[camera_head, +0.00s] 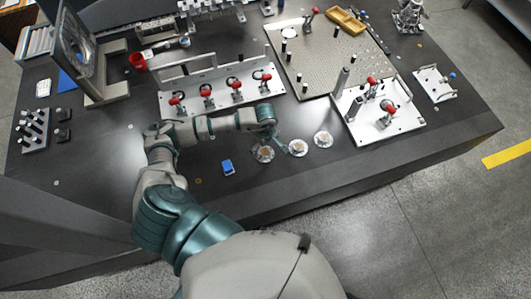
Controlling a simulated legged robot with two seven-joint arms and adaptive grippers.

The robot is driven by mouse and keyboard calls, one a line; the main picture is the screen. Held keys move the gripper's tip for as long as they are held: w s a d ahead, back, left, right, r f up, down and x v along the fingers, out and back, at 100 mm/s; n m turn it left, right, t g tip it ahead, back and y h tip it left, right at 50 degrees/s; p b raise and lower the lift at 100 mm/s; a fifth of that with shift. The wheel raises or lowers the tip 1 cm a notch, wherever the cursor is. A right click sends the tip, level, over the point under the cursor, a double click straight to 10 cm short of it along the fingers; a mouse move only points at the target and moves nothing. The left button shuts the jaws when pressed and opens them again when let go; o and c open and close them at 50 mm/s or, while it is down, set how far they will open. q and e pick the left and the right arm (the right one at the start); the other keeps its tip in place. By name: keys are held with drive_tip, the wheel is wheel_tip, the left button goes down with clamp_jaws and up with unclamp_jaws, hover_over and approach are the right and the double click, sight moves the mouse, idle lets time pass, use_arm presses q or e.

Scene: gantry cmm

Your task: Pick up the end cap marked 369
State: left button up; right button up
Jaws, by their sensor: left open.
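Several small round metal end caps lie in a row near the table's front edge. My left gripper (275,144) is open, low over the left and middle caps, and partly covers the left one. I cannot tell whether a finger touches a cap. My right gripper is out of view.
A clamp fixture plate (222,98) with red-tipped toggles stands just behind my arm. Another white fixture plate (400,123) is to the right. A perforated plate (335,62) lies behind. A blue block (227,167) is at front left. The dark table (440,150) is bare at right front.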

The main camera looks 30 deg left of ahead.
sight(265, 152)
use_arm(q)
drive_tip(key=f, duration=0.5)
drive_tip(key=shift+w+a+f, duration=0.15)
drive_tip(key=shift+a+f, duration=0.2)
drive_tip(key=shift+d, duration=0.1)
drive_tip(key=shift+d+r, duration=0.1)
drive_tip(key=c, duration=1.5)
drive_tip(key=shift+c, duration=1.3)
